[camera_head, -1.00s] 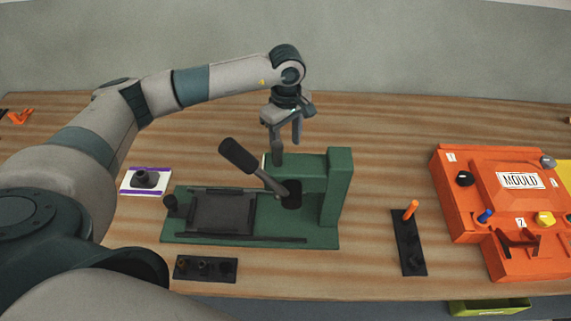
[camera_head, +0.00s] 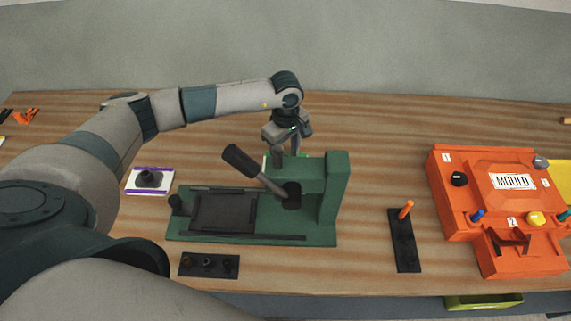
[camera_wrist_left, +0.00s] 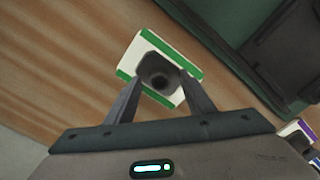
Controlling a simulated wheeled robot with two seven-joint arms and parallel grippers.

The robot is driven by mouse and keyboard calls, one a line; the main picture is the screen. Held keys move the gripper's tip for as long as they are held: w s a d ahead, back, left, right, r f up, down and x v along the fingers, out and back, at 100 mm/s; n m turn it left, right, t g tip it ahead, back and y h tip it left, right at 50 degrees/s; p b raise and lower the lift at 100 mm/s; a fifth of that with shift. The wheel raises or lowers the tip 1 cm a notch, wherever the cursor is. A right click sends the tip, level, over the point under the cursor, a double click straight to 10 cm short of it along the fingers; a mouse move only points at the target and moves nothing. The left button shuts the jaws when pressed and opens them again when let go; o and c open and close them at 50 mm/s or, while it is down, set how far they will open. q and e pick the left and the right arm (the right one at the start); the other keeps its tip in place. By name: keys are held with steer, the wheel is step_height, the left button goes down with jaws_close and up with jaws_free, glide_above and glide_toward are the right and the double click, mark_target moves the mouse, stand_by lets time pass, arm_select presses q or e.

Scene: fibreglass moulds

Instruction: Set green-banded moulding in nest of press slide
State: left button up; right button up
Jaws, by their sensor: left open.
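The green-banded moulding (camera_wrist_left: 139,78), a white plate with green bands and a dark raised knob, lies on the bench behind the press. In the head view the press hides nearly all of it. My left gripper (camera_head: 288,160) points down behind the press; in the left wrist view its open fingers (camera_wrist_left: 160,92) stand on either side of the knob. I cannot tell whether they touch it. The green press (camera_head: 336,195) has a dark slide nest (camera_head: 225,213) at its left, which looks empty. My right gripper is not in view.
A purple-banded moulding (camera_head: 135,188) lies left of the press. The press lever (camera_head: 240,160) leans up left near my gripper. A black peg strip (camera_head: 195,265) lies in front, another strip (camera_head: 405,250) with an orange peg to the right. An orange mould (camera_head: 470,190) fills the right.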

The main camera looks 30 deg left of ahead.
arm_select(q)
steer(key=shift+c, duration=0.7)
jaws_close()
steer(key=shift+r, duration=0.15)
steer(key=shift+w+r+b, duration=0.1)
steer(key=shift+r+b, duration=0.35)
steer(key=shift+b, duration=0.1)
steer(key=r+b, duration=0.1)
steer(key=d+r+b, duration=0.1)
steer(key=r, duration=0.1)
steer(key=shift+w+r, duration=0.1)
steer(key=shift+w, duration=0.05)
steer(key=w+d+r+b, duration=0.3)
steer(key=d+r+b, duration=0.2)
steer(key=d, duration=0.5)
steer(key=shift+d+r, duration=0.15)
steer(key=shift+r, duration=0.7)
